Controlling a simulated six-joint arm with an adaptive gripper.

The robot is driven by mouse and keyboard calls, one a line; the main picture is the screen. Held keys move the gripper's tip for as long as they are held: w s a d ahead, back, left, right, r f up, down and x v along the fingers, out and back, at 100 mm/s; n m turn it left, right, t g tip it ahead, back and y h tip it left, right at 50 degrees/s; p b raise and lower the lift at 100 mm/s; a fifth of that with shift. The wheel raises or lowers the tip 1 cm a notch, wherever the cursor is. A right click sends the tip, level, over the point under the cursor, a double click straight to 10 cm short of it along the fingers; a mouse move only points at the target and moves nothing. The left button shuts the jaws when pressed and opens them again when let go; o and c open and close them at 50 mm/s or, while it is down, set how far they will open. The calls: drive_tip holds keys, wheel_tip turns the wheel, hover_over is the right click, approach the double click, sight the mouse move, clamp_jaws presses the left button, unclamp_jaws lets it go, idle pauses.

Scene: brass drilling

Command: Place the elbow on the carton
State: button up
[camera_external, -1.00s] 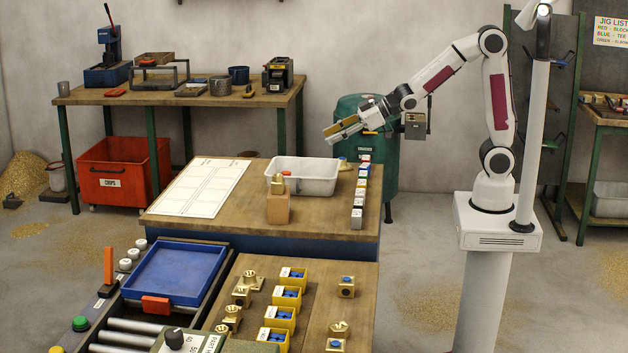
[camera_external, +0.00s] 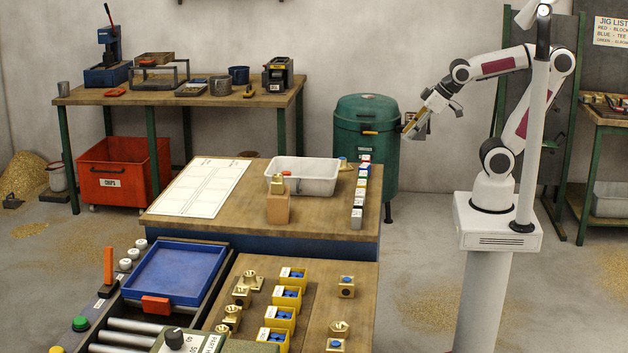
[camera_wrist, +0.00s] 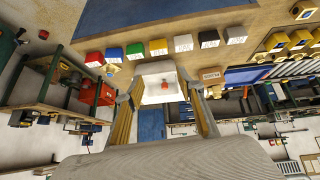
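A tan box (camera_external: 278,208), which looks like the carton, stands on the middle bench in front of the white tray. Brass fittings (camera_external: 251,280) stand on the front bench; I cannot tell which fitting is the elbow. My gripper (camera_external: 414,130) is in the air right of the green drum, away from the bench and tilted down. In the wrist view its two fingers (camera_wrist: 163,105) are well apart. A pale box shape with a red spot shows between them; it seems to be background, not held.
A white tray (camera_external: 318,178) and a row of coloured blocks (camera_external: 358,200) are on the middle bench. The green drum (camera_external: 350,135) stands behind. A blue tray (camera_external: 175,272) and yellow bins (camera_external: 286,297) are at the front. The paper sheet (camera_external: 200,187) lies left.

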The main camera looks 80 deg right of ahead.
drive_tip(key=s+a+f+g, duration=0.1)
drive_tip(key=s, duration=0.7)
drive_tip(key=shift+a+f+g+y, duration=0.2)
drive_tip(key=shift+a+g+y, duration=0.1)
drive_tip(key=shift+a+y, duration=0.1)
idle(0.7)
